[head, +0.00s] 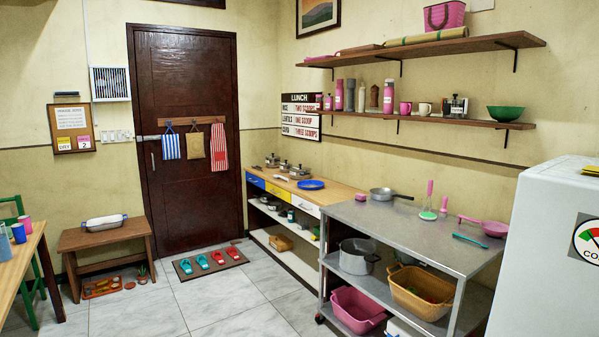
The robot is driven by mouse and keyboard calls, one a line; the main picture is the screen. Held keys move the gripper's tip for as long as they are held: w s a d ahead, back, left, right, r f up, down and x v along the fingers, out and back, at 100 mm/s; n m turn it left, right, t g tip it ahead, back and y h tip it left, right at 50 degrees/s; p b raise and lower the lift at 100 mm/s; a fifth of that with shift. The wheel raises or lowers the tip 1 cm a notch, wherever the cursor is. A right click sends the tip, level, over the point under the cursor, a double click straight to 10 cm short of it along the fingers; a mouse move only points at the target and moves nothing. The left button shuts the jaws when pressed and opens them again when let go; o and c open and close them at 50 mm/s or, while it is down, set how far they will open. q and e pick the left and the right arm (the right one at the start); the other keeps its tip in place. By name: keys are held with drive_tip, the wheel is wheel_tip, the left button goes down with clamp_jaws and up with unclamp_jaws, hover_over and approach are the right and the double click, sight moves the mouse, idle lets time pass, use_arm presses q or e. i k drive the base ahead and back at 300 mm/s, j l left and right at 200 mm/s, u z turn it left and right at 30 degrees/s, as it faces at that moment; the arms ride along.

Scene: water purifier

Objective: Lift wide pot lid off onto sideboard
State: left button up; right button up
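The sideboard (340,190) is a low wooden-topped unit along the right wall, with blue, yellow and white drawer fronts. Small lidded metal pots stand in a row at its far end. The nearest one (299,174) looks the widest, and its lid (299,168) appears to sit on top. Two smaller pots, a middle one (284,167) and a far one (272,161), stand behind it. They are too small to make out the lids clearly. Neither of my grippers is in view.
A metal table (400,228) with pans stands nearer, holding a large pot (357,257) below. Sandals on a mat (184,271) lie before the door. The tiled floor between is clear.

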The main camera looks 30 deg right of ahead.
sight(300, 167)
drive_tip(key=i+l+z, duration=0.4)
drive_tip(key=i, duration=0.5)
drive_tip(key=i+z, duration=0.35)
drive_tip(key=i, duration=3.15)
